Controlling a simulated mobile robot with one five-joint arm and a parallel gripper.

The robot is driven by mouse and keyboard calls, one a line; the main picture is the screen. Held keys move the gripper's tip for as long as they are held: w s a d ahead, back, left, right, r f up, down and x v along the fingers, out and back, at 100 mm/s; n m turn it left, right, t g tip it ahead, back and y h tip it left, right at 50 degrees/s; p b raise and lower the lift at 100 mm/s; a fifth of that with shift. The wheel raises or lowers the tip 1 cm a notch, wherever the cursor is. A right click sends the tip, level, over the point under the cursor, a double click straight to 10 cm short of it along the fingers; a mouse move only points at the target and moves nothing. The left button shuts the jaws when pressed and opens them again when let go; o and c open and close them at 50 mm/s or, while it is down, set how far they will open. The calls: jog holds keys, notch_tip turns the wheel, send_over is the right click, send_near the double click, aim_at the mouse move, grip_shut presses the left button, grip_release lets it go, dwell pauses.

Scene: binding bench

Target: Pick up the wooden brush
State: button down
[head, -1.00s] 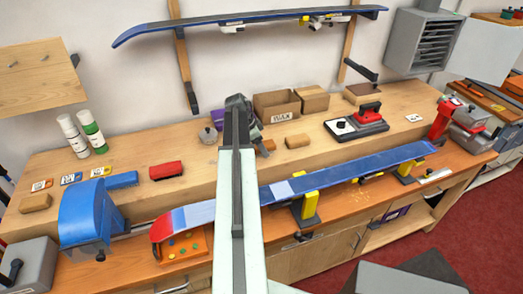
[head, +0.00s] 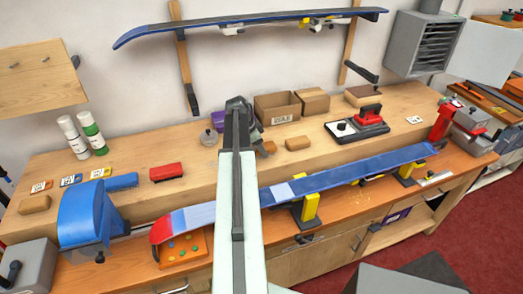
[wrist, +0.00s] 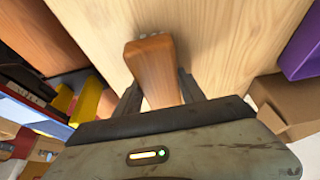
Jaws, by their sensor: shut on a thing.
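The wooden brush (wrist: 156,70) is a reddish-brown wooden block in the wrist view, with a few pale tufts at its far end. My gripper (wrist: 158,82) has one dark finger on each side of it and is shut on it. The pale wooden bench top lies behind the brush; I cannot tell whether the two touch. In the head view my arm hides most of the gripper (head: 257,141). A small brown piece showing just right of it looks like the brush (head: 268,148).
A round-lidded tin (head: 209,137) and a purple box (head: 218,121) stand left of my arm. A blue ski (head: 350,172) lies clamped along the front.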

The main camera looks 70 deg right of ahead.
notch_tip(320, 180, up, 11)
jog(key=p, duration=1)
jog(key=shift+f+p, duration=0.1)
jog(key=shift+p, duration=0.25)
jog(key=shift+f, duration=0.1)
jog(key=c, duration=1.3)
grip_release()
jog(key=shift+c, duration=0.2)
jog(key=c, duration=0.5)
jog(key=shift+f+b, duration=0.85)
jog(key=shift+b, duration=0.1)
jog(key=shift+c, duration=0.2)
jog(key=shift+r, duration=0.1)
jog(key=shift+s, duration=0.1)
